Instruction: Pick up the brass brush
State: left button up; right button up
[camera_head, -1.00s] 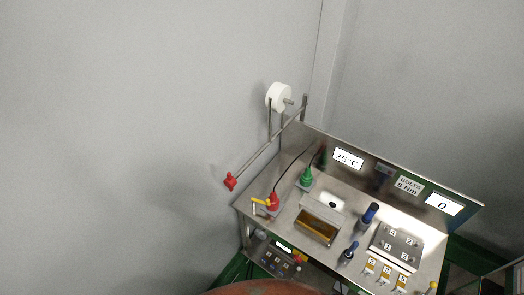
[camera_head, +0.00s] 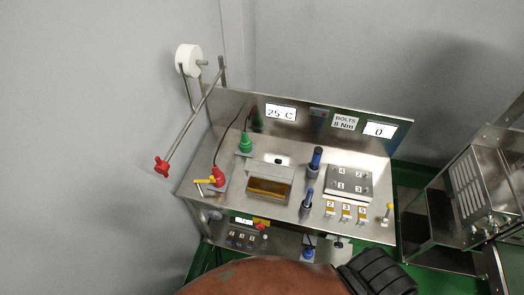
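No thing in view can be told for sure as the brass brush. A small yellow-handled tool (camera_head: 204,182) lies beside the red-topped device (camera_head: 218,178) at the left end of the steel bench (camera_head: 285,207). Another small tool with a yellow top (camera_head: 388,210) stands upright at the bench's right end. Both are too small to tell whether they have bristles.
Two blue-handled tools (camera_head: 315,160) stand mid-bench, right of an amber-windowed box (camera_head: 268,187). A numbered block (camera_head: 349,183) is further right. A lever with a red knob (camera_head: 162,167) sticks out left. A steel machine (camera_head: 480,187) stands at right. A lower shelf holds a control box (camera_head: 243,232).

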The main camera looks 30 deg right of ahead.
aim_at(309, 194)
jog(key=z, duration=1.2)
